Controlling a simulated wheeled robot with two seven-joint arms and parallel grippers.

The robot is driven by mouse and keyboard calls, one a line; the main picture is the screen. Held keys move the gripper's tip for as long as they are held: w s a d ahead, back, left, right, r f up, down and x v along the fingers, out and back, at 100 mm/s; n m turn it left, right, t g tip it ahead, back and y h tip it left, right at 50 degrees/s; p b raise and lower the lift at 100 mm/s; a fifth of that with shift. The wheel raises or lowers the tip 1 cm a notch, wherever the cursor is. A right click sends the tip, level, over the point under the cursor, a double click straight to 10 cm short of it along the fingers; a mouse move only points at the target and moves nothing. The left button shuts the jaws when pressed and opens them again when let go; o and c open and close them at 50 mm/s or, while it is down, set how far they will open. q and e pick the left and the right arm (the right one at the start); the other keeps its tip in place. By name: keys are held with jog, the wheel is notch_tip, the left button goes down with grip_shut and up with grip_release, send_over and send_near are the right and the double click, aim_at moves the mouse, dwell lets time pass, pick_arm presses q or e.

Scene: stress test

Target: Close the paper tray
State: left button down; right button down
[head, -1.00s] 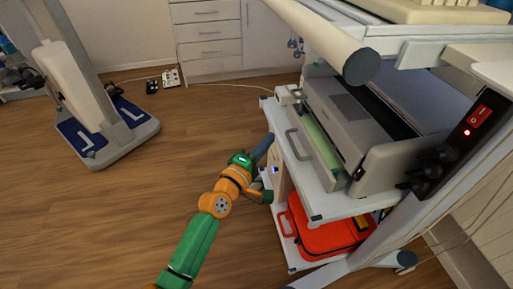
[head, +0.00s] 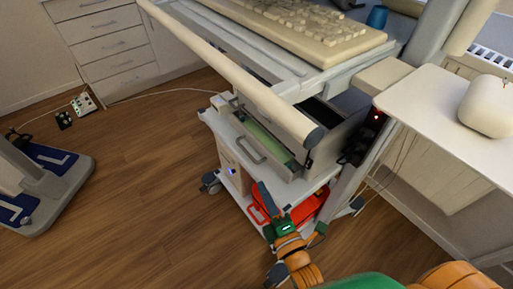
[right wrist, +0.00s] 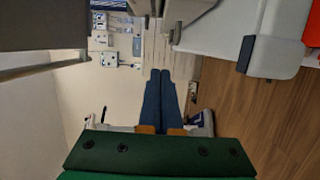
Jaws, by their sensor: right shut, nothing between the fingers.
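The grey printer (head: 335,130) stands on the upper shelf of a white cart, under its top. Its paper tray (head: 262,140) faces left and sticks out toward me, with a grey handle bar and a green strip inside. My right gripper (head: 263,188) is in front of and below the tray, beside the cart's lower part. Its blue fingers are shut together and empty, apart from the handle. The right wrist view shows both fingers (right wrist: 161,75) side by side. My left gripper is not in view.
A pale rail (head: 235,75) and the cart top with a keyboard (head: 295,20) overhang the printer. A red case (head: 305,208) lies on the lower shelf. A white table (head: 440,110) stands at right. Open wooden floor (head: 130,190) lies left.

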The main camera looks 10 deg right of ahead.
aim_at(261, 160)
jog(key=w, duration=0.3)
jog(key=w+d+b, duration=0.1)
jog(key=w, duration=0.3)
jog(key=w+b, duration=0.1)
jog(key=w, duration=0.3)
jog(key=shift+d, duration=0.35)
jog(key=shift+w+d, duration=0.15)
jog(key=shift+d, duration=0.15)
